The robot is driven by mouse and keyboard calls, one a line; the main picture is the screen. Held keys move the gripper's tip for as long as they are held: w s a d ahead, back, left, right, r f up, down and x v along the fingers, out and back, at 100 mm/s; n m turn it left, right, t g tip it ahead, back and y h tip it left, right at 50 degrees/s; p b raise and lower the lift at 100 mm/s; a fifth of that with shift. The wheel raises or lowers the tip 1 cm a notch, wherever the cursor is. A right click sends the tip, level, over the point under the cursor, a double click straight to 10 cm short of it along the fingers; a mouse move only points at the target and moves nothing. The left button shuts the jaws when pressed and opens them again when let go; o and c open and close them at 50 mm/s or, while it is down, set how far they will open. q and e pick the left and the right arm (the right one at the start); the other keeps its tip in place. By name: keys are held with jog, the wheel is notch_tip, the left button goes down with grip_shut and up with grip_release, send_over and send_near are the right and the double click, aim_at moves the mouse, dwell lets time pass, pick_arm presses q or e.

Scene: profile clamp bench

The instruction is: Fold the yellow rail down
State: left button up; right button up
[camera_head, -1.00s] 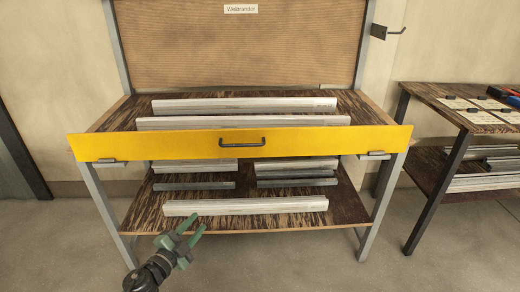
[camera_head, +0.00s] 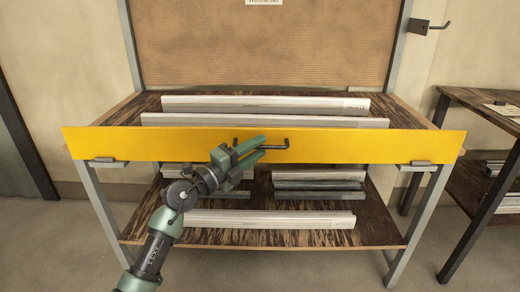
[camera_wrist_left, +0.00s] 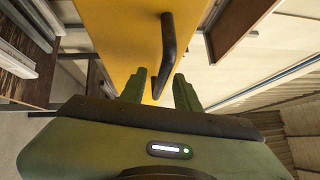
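The yellow rail (camera_head: 370,146) runs upright across the front of the workbench, with a dark bar handle (camera_head: 274,146) at its middle. My left gripper (camera_head: 258,148) is in front of the rail at the handle and hides part of it. In the left wrist view, the yellow rail (camera_wrist_left: 118,35) fills the upper middle and the handle (camera_wrist_left: 168,45) lies just beyond the fingertips. The two green fingers of my left gripper (camera_wrist_left: 160,84) are apart with nothing held between them. My right gripper is not in view.
Pale metal profiles (camera_head: 265,105) lie on the bench top behind the rail. More profiles (camera_head: 270,218) lie on the lower shelf. Metal brackets (camera_head: 107,163) sit under the rail's ends. A second table (camera_head: 470,102) stands at the right, with clear floor between.

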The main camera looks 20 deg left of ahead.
pick_arm(q)
jog(key=shift+w+d+r, duration=0.1)
jog(key=shift+w+d, duration=0.25)
jog(key=shift+w, duration=0.15)
jog(key=shift+c, duration=0.3)
grip_shut()
dwell(0.9)
